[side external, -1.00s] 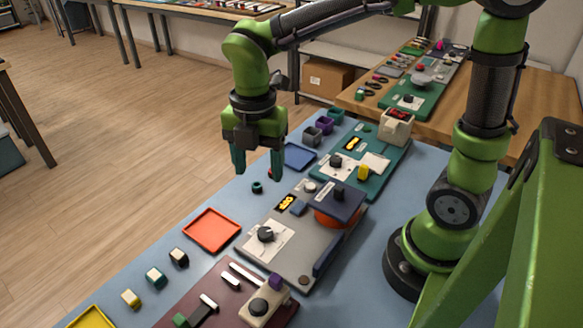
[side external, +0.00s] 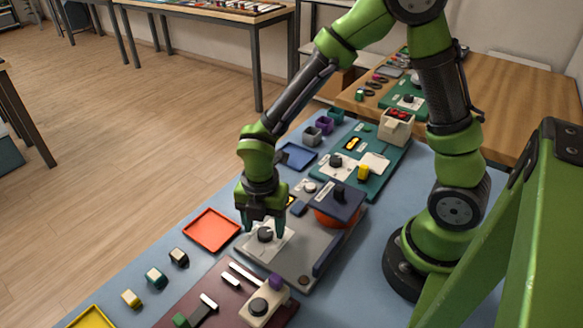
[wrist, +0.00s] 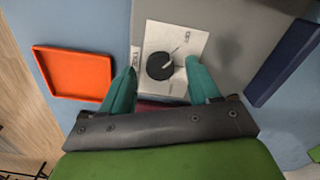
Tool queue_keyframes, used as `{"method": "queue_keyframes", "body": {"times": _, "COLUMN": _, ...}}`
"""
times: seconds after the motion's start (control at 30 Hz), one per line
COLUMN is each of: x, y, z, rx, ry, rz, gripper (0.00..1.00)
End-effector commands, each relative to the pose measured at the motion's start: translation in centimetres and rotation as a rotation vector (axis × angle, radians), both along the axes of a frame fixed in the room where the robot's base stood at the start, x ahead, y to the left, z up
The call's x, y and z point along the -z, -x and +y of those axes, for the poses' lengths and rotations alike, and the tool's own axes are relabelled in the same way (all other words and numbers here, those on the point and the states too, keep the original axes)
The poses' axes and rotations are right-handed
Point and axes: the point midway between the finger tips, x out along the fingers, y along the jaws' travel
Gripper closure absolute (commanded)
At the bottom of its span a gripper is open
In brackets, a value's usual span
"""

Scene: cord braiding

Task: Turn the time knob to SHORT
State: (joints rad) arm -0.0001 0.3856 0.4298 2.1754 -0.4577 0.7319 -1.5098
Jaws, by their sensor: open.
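A dark round time knob (side external: 265,235) sits on a white label card (side external: 280,246) on the grey board (side external: 300,262). In the wrist view the knob (wrist: 160,66) has a pale pointer line toward the upper right, and the card (wrist: 196,42) carries small print that I cannot read surely. My gripper (side external: 264,226) points down just over the knob. In the wrist view its two teal fingers (wrist: 160,82) stand apart, one to each side of the knob's near edge. They do not visibly touch it, and their exact height over the card is unclear.
An orange tray (side external: 212,230) lies left of the grey board. A raised navy block over an orange part (side external: 338,202) stands to the right, and a dark blue bar (side external: 327,254) lies along the board's right side. A maroon board (side external: 220,295) is in front.

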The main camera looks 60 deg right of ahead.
Motion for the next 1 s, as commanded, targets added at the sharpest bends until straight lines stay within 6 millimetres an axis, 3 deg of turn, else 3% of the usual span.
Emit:
{"method": "queue_keyframes", "body": {"times": 0.4, "x": 0.89, "y": 0.02, "z": -0.02, "rx": -0.001, "ry": 0.001, "rz": 0.000, "gripper": 0.39}}
{"method": "queue_keyframes", "body": {"times": 0.77, "x": 0.85, "y": 0.02, "z": -0.02, "rx": 0.000, "ry": 0.001, "rz": 0.000, "gripper": 0.94}}
{"method": "queue_keyframes", "body": {"times": 1.0, "x": 0.83, "y": 0.02, "z": -0.01, "rx": 0.020, "ry": 0.001, "rz": 0.000, "gripper": 0.95}}
